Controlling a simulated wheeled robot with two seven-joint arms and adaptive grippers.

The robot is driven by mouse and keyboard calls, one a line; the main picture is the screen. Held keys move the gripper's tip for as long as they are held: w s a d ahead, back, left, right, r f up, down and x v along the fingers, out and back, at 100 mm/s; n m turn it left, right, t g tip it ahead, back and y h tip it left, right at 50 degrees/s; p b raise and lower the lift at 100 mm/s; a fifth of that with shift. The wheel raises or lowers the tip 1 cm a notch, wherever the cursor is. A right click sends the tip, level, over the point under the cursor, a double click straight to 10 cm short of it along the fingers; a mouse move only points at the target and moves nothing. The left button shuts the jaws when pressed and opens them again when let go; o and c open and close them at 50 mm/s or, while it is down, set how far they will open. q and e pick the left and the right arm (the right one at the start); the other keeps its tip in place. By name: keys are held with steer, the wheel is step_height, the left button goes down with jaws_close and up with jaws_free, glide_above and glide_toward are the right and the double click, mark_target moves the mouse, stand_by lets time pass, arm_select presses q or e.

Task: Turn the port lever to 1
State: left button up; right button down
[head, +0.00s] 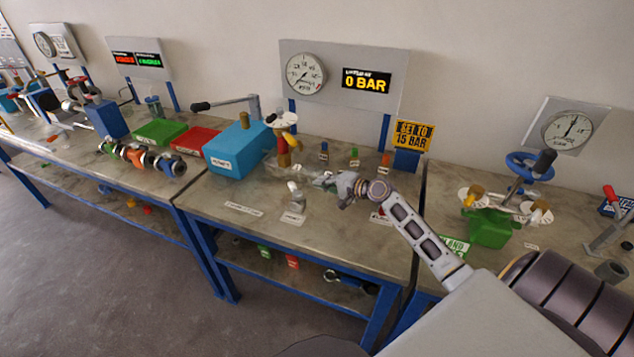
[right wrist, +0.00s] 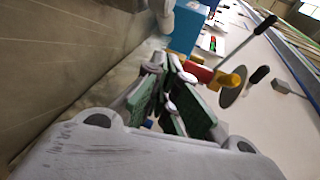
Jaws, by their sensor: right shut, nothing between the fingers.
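My right gripper (head: 328,182) is shut and empty above the middle bench, right of the blue box. In the right wrist view its green-padded fingers (right wrist: 172,88) close together. A red and yellow fitting (head: 284,150) stands beside the blue box, with a pale round plate (head: 282,121) on top. In the right wrist view the red part (right wrist: 198,72) lies just beyond my fingertips; I cannot tell whether they touch. The plate (right wrist: 233,90) has a dark-tipped lever (right wrist: 258,75) near it. I cannot read any port number. My left gripper is not in view.
The blue box (head: 238,148) carries a long black-tipped handle (head: 222,103). Behind stands a panel with a gauge (head: 305,74) and a display (head: 366,81) reading 0 BAR. Small colored pieces and labels lie near my gripper. The bench's front (head: 330,247) is mostly clear.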

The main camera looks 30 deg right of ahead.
steer(key=shift+v, duration=1.15)
